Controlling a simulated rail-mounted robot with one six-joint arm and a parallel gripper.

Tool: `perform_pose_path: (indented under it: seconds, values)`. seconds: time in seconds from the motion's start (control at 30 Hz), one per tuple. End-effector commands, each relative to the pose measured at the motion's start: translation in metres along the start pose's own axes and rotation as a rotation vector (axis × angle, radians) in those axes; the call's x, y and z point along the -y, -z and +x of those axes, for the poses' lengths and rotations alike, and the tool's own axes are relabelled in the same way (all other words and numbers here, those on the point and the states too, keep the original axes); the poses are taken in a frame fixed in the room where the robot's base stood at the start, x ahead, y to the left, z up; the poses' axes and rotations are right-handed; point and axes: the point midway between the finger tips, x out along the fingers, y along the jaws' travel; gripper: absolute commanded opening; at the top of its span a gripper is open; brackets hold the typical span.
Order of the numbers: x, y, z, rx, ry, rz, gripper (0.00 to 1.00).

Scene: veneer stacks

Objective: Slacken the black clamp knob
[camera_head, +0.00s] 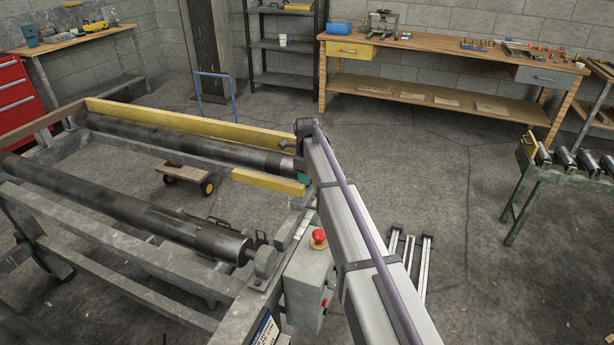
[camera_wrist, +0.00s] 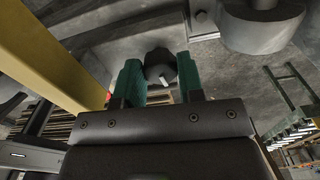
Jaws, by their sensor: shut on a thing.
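The black clamp knob (camera_wrist: 160,70) is a dark rounded piece between my gripper's two green fingers in the wrist view. My gripper (camera_wrist: 159,76) is shut on it, one finger on each side. In the head view, a small green part of my gripper (camera_head: 303,177) shows at the end of my arm, beside the right end of the far roller. The knob itself is hidden there behind my arm.
A yellow beam (camera_head: 190,124) runs along the frame's far side. The near roller (camera_head: 130,210) lies across the frame. A grey control box with a red button (camera_head: 318,236) stands close to my arm. A workbench (camera_head: 440,56) is at the back, with open floor before it.

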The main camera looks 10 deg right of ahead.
Motion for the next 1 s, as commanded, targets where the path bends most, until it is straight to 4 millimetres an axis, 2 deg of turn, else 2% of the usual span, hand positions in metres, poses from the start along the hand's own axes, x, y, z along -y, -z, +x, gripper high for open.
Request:
perform_pose_path:
  seconds: [1.0]
  values:
    - [-0.002,0.001,0.0002,0.0,0.0,-0.94,0.12]
